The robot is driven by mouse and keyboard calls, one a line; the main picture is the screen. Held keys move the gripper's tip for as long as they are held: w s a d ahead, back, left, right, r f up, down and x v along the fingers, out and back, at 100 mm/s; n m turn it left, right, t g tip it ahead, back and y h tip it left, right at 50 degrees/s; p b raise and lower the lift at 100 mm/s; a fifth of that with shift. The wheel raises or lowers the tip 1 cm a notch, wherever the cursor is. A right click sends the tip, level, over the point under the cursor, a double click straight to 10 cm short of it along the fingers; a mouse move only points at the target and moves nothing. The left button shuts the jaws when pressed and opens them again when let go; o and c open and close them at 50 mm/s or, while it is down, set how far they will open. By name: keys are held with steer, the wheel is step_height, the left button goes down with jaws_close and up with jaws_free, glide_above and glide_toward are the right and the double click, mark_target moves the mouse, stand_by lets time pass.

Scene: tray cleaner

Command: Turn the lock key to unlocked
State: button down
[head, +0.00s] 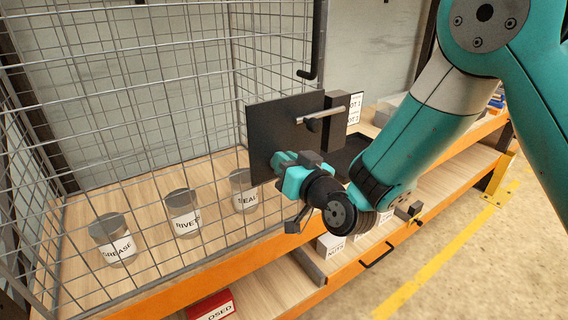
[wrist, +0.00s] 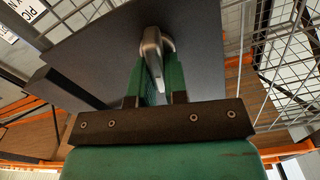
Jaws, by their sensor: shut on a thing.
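The lock key (wrist: 152,50) is a silver, rounded piece standing out from a dark plate in the wrist view. My gripper (wrist: 158,82) is shut on it, with a green finger on each side. In the head view my gripper (head: 283,161) is against the lower front of the black plate (head: 268,118) on the cage, and it hides the key there. I cannot read any lock marking in these frames.
A red CLOSED sign (head: 213,306) lies below.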

steer(key=m, duration=0.4)
steer(key=shift+w+d+f+m, duration=0.1)
steer(key=shift+w+d+m, duration=0.1)
steer(key=shift+m, duration=0.1)
steer(key=m, duration=0.3)
steer(key=shift+d+f+m, duration=0.15)
steer(key=shift+m, duration=0.25)
steer(key=shift+d+f+m, duration=0.1)
steer(key=shift+f+m, duration=0.1)
steer(key=shift+m, duration=1.55)
steer(key=shift+f+m, duration=0.15)
steer(key=shift+m, duration=1.6)
steer(key=c, duration=1.1)
jaws_free()
steer(key=shift+c, duration=0.2)
